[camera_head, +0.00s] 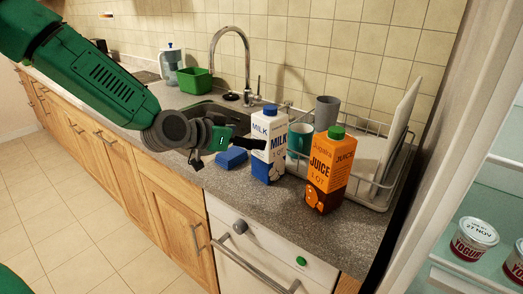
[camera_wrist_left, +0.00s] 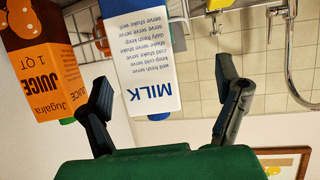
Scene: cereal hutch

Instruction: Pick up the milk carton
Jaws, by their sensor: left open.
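The milk carton (camera_head: 269,153), white and blue with a blue cap, stands upright on the grey counter in front of the dish rack. My left gripper (camera_head: 248,144) is just left of it, pointing toward its side. In the left wrist view the milk carton (camera_wrist_left: 145,60) shows upside down between the two spread black fingers of my left gripper (camera_wrist_left: 165,77). The gripper is open and holds nothing; whether a finger touches the carton I cannot tell. My right gripper is in neither view.
An orange juice carton (camera_head: 331,172) stands close to the right of the milk. A blue sponge-like block (camera_head: 231,158) lies left of it. A wire dish rack (camera_head: 378,189) with cups is behind. The sink (camera_head: 205,108) and faucet are farther left. Fridge shelves with yogurt (camera_head: 471,239) are at right.

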